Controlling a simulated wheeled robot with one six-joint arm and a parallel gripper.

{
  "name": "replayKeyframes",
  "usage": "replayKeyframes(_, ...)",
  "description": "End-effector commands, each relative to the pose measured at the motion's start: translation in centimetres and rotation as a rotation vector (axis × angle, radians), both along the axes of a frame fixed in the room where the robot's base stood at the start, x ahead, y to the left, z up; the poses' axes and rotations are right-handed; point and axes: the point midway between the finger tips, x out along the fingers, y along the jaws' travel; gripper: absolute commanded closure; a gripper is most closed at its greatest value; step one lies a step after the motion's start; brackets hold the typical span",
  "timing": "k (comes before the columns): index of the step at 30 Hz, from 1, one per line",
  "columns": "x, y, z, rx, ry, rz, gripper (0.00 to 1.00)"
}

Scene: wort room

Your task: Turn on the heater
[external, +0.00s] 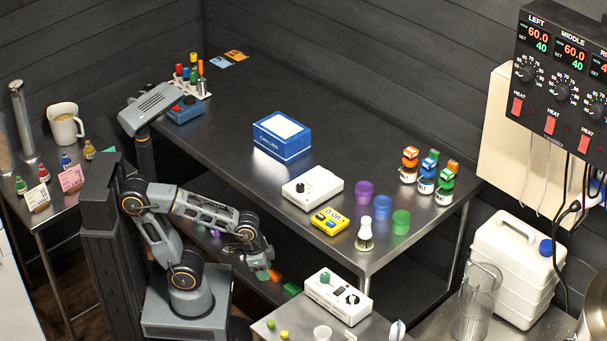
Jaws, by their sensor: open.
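A dark heater control panel (562,75) hangs at the upper right. It has displays labelled LEFT and MIDDLE, reading 60.0 over 40, and a third section cut off by the picture edge. Each section has a black dial and a red HEAT switch: the left switch (517,106), the middle switch (550,125) and the right switch (585,141). The switches' on or off positions are too small to tell. My gripper (262,273) is open and points down beside the long bench's front edge, far left of and below the panel. Whether anything is between its fingers is unclear.
A long dark bench (235,120) holds a blue box (282,136), a white knob box (312,187) and a yellow timer (330,221). Another white knob box (338,297) stands in front. A white canister (511,268) and hanging cables are below the panel.

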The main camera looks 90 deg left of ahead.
Motion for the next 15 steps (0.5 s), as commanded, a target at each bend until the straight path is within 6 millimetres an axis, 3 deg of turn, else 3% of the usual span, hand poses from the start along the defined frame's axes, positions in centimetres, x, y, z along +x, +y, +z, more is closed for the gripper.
replayKeyframes(8, 0.8, -2.8, 4.4, 0.006, 0.085, -0.109, 0.85)
replayKeyframes(12, 3.3, -5.4, 8.7, 0.036, 0.125, -0.216, 0.98)
replayKeyframes(15, 5.5, -7.7, 11.7, 0.068, 0.147, -0.300, 1.00)
